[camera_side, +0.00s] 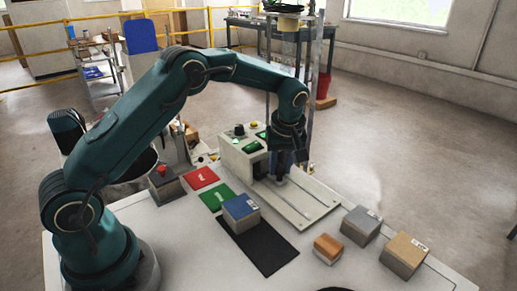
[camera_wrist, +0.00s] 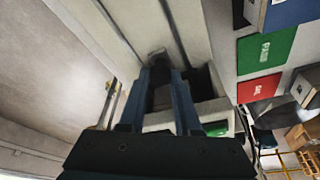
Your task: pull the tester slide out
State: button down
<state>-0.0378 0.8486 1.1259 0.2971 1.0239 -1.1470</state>
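The tester (camera_side: 243,150) is a pale box with green displays, standing on the white table. Its long pale base with a slide track (camera_side: 305,203) runs out toward the front right. My gripper (camera_side: 282,172) points down at the tester's front, over the inner end of the track. In the wrist view, the blue fingers of my gripper (camera_wrist: 163,72) are apart, with a dark space between them. A small grey piece, apparently the slide's handle (camera_wrist: 157,53), shows at the fingertips. I cannot tell whether the fingers touch it. Part of the tester (camera_wrist: 210,108) shows beside them.
A red card (camera_side: 201,177) and a green card (camera_side: 217,196) lie left of the tester. Orange (camera_side: 327,248), grey (camera_side: 361,225) and tan (camera_side: 404,254) blocks stand at the front right.

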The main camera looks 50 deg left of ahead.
jog(key=shift+d, duration=0.1)
jog(key=shift+d, duration=5.85)
jog(key=c, duration=0.6)
grip_release()
jog(key=shift+c, duration=0.2)
jog(key=shift+r, duration=0.15)
